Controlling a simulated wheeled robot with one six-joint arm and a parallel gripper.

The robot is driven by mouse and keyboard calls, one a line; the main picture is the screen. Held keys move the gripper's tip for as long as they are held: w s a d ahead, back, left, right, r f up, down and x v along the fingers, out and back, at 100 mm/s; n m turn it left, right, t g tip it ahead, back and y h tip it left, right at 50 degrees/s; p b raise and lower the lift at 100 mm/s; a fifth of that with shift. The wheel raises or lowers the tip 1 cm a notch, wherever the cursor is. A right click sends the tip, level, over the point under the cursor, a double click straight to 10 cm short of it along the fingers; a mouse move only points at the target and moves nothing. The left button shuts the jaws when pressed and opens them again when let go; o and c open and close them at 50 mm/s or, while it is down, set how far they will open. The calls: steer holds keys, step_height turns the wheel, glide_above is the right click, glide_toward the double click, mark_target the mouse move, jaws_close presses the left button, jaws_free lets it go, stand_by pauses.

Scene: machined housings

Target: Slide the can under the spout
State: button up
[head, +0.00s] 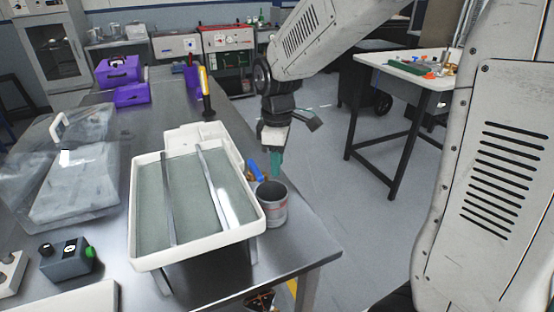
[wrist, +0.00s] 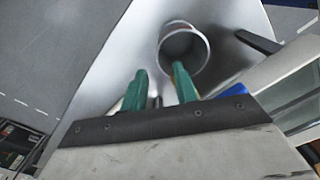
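A grey open-topped can (head: 272,212) stands upright on the metal bench beside the right wall of the white tray (head: 198,262). The can (wrist: 184,42) shows in the wrist view too, and looks empty. The spout is a brass tap with a blue lever (head: 257,170) on the tray's right side; its outlet is hidden. In the wrist view, part of the blue lever (wrist: 232,90) shows behind my gripper. My gripper (head: 277,163) is above and behind the can. Its green fingers (wrist: 158,72) are apart with nothing between them; one overlaps the can's rim in view, contact unclear.
The bench edge (head: 325,240) lies close to the right of the can. A clear cover (head: 75,165) and a grey switch box (head: 66,260) are on the left. Purple blocks (head: 120,80) and a yellow-black tool (head: 206,90) lie farther back.

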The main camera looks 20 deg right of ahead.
mark_target(277, 184)
steer(key=shift+f, duration=3.9)
jaws_close()
